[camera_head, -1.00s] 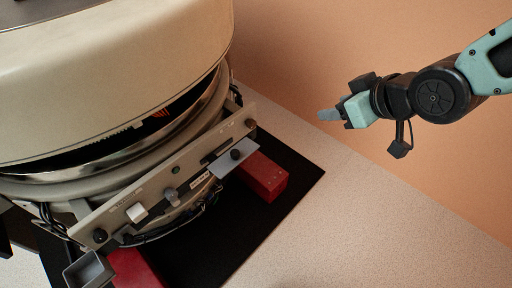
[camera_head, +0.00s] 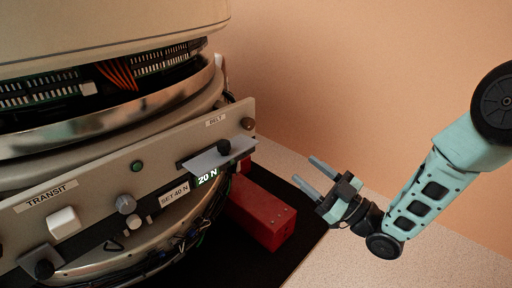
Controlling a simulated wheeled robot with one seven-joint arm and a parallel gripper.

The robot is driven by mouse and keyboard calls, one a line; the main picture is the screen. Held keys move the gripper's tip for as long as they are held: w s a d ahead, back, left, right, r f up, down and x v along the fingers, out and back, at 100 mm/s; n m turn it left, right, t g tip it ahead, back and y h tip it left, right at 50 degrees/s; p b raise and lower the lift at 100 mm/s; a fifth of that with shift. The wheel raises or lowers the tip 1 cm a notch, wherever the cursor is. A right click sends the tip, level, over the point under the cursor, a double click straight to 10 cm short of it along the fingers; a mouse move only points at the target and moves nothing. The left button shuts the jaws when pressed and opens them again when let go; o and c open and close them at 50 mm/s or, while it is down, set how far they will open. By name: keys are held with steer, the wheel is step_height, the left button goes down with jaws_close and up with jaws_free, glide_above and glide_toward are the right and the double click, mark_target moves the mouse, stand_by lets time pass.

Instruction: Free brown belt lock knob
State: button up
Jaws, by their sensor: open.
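The brown belt lock knob (camera_head: 248,123) is a small round knob at the upper right end of the beige front panel (camera_head: 85,192), just right of the BELT label (camera_head: 215,121). My gripper (camera_head: 303,169) is open and empty. Its two grey fingers point up and left toward the panel's right end. In the picture it is right of and below the knob, with a clear gap between them.
A grey plate with a black knob (camera_head: 223,146) juts out left of the brown knob, above a 20 N display (camera_head: 207,177). A red block (camera_head: 262,212) stands below on the black mat (camera_head: 305,188). A white switch (camera_head: 63,222) and a grey knob (camera_head: 125,204) are further left.

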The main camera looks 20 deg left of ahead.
mark_target(252, 126)
steer(key=b+x, duration=0.5)
steer(key=x, duration=1.1)
steer(key=shift+s+a+b, duration=0.1)
steer(key=shift+b, duration=0.25)
steer(key=shift+a+r, duration=0.3)
steer(key=shift+a, duration=0.15)
steer(key=c, duration=1)
